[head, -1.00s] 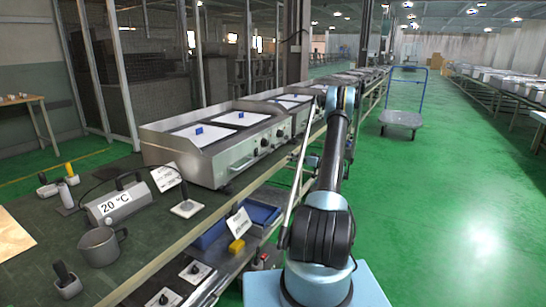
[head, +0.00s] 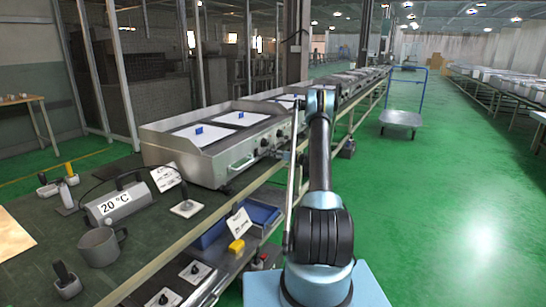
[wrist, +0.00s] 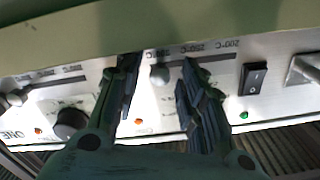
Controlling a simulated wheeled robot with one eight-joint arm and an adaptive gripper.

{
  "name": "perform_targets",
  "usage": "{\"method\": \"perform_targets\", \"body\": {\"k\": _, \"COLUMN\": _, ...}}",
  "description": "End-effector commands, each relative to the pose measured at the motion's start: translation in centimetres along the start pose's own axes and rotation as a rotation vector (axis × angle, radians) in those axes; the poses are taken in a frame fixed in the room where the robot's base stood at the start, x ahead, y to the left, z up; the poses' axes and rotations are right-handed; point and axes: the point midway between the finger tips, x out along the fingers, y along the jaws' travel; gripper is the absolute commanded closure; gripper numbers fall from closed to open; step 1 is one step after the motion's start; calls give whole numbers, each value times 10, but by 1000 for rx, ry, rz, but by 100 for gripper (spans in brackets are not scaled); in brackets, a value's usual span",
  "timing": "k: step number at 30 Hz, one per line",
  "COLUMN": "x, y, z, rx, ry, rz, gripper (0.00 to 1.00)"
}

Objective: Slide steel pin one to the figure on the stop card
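In the wrist view, a round-headed steel pin (wrist: 159,75) stands out of a slot in the light front panel (wrist: 225,75), below printed temperature marks. My gripper (wrist: 160,78) is open, with one finger on each side of this pin and gaps showing. A second pin (wrist: 16,97) sits at the far left, near the word ONE; I cannot tell which pin is one. In the head view, the heating unit (head: 205,160) stands on the bench. A white card (head: 166,177) leans beside it and another card (head: 239,223) stands lower down; their figures are too small to read.
The panel also carries a black dial (wrist: 70,122), a rocker switch (wrist: 254,78) and small lamps. A grey cylinder marked 20 °C (head: 115,203), a mug (head: 101,247) and a blue tray (head: 262,213) are at left.

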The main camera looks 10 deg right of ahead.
Motion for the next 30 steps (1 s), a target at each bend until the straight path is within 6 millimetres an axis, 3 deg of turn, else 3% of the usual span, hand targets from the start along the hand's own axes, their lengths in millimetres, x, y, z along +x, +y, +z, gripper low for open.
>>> {"method": "perform_targets", "body": {"k": 7, "x": 1, "y": 0, "z": 0, "rx": 0, "ry": 0, "rz": 0, "gripper": 63}}
{"method": "perform_targets", "body": {"k": 12, "x": 0, "y": 0, "z": 0, "rx": 0, "ry": 0, "rz": 0, "gripper": 100}}
{"method": "perform_targets", "body": {"k": 20, "x": 1, "y": -4, "z": 2, "rx": 0, "ry": 0, "rz": -1, "gripper": 100}}
{"method": "perform_targets", "body": {"k": 30, "x": 0, "y": -38, "z": 16, "rx": 0, "ry": -1, "rz": -1, "gripper": 100}}
